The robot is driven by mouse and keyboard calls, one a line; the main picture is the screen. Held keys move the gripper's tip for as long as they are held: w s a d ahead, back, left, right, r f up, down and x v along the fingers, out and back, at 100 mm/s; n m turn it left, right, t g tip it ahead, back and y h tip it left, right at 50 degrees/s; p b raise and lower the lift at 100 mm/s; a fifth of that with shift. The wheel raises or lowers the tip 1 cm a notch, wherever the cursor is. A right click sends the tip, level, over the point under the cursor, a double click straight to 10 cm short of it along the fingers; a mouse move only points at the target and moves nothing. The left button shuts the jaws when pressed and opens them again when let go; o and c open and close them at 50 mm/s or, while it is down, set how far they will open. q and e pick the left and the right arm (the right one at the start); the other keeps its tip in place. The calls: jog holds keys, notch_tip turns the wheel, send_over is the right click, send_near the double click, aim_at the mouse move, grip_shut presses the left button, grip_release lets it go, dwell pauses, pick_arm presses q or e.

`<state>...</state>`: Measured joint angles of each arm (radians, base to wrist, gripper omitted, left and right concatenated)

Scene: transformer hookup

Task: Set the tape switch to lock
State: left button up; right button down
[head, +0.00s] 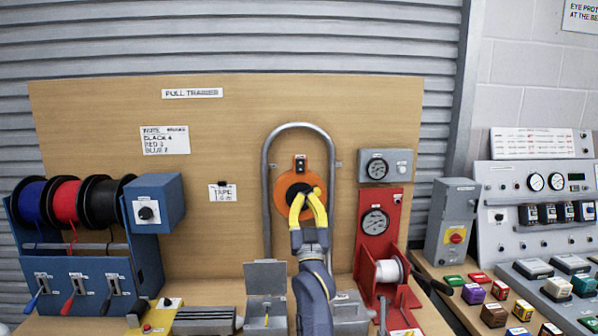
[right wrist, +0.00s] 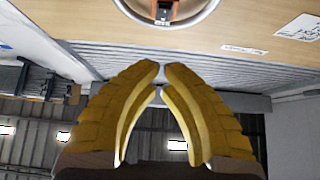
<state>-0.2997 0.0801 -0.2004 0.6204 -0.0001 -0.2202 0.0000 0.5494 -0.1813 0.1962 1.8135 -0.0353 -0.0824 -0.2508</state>
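A round orange tape reel (head: 284,184) hangs on the wooden board inside a tall grey metal hoop. An upright orange plate with a small dark block (head: 300,163), which looks like the tape switch, sits at its top; its setting is too small to read. My right gripper (head: 307,193) has yellow fingers pointing up in front of the reel and hides its lower middle. The fingertips (right wrist: 162,68) are slightly apart with nothing between them. The right wrist view shows part of the reel's orange fitting (right wrist: 165,10) beyond the tips. My left gripper is not in view.
A grey hoop (head: 266,190) surrounds the reel. A blue rack with wire spools (head: 66,200) stands left. A red gauge stand (head: 386,235) stands close to the right of my right arm. An open grey box (head: 266,275) stands left of it.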

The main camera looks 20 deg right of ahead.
aim_at(302, 170)
jog(key=x, duration=0.7)
jog(key=w+f+x, duration=0.1)
jog(key=x, duration=0.3)
jog(key=shift+w+d+r, duration=0.1)
jog(key=shift+w+d, duration=0.05)
jog(key=shift+d, duration=0.05)
jog(key=shift+w+d, duration=0.2)
jog(key=shift+w, duration=0.65)
